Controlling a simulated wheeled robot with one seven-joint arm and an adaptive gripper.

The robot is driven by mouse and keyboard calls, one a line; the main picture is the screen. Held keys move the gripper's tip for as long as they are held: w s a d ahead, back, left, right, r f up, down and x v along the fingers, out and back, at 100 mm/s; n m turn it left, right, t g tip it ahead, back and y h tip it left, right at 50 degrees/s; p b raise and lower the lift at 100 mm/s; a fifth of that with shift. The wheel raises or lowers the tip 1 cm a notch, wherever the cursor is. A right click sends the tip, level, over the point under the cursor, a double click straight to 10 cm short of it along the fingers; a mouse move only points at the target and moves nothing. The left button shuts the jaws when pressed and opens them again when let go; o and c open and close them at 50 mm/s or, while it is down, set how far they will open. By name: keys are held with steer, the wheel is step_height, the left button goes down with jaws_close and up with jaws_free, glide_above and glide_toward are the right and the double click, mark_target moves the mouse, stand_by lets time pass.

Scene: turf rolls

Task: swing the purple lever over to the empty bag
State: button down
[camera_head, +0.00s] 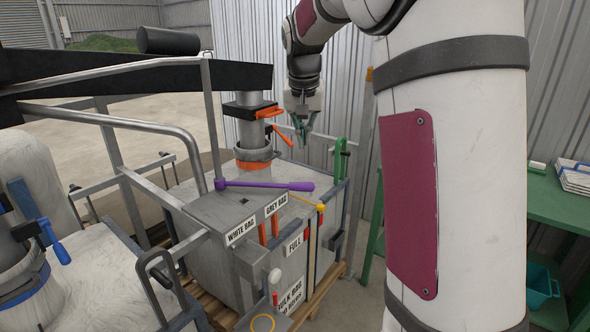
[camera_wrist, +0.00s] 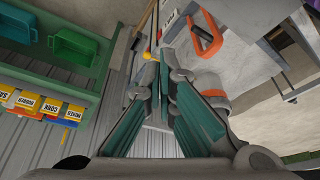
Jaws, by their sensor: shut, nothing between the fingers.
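The purple lever (camera_head: 265,185) lies nearly level across the top of a grey diverter box (camera_head: 225,213), its thick knob end pointing right. The box front carries "WHITE BAG" and "GREY BAG" labels; the lever lies on the grey-bag side. A grey bulk bag (camera_head: 210,265) with a "FULL" sign stands beneath and behind the box. A pale bag (camera_head: 35,292) with a blue clamp stands at the left; its fill is unclear. My gripper (camera_head: 303,140) is shut and empty, above and behind the lever's knob, apart from it. Its fingertips (camera_wrist: 163,66) meet in the wrist view, where the lever is not seen.
An orange clamp handle (camera_head: 283,136) is close left of my gripper and also shows in the wrist view (camera_wrist: 207,36). A yellow-knobbed rod (camera_head: 320,207) and green handle (camera_head: 340,155) are near the lever. Metal rails (camera_head: 165,130) stand left; a green bench (camera_head: 560,205) stands right.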

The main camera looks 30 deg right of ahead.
steer(key=x, duration=1)
steer(key=shift+s+a+p, duration=0.55)
steer(key=shift+s+a, duration=0.1)
steer(key=shift+s, duration=0.15)
steer(key=shift+s+a+p, duration=0.5)
steer(key=shift+s+a, duration=0.15)
steer(key=shift+s, duration=0.2)
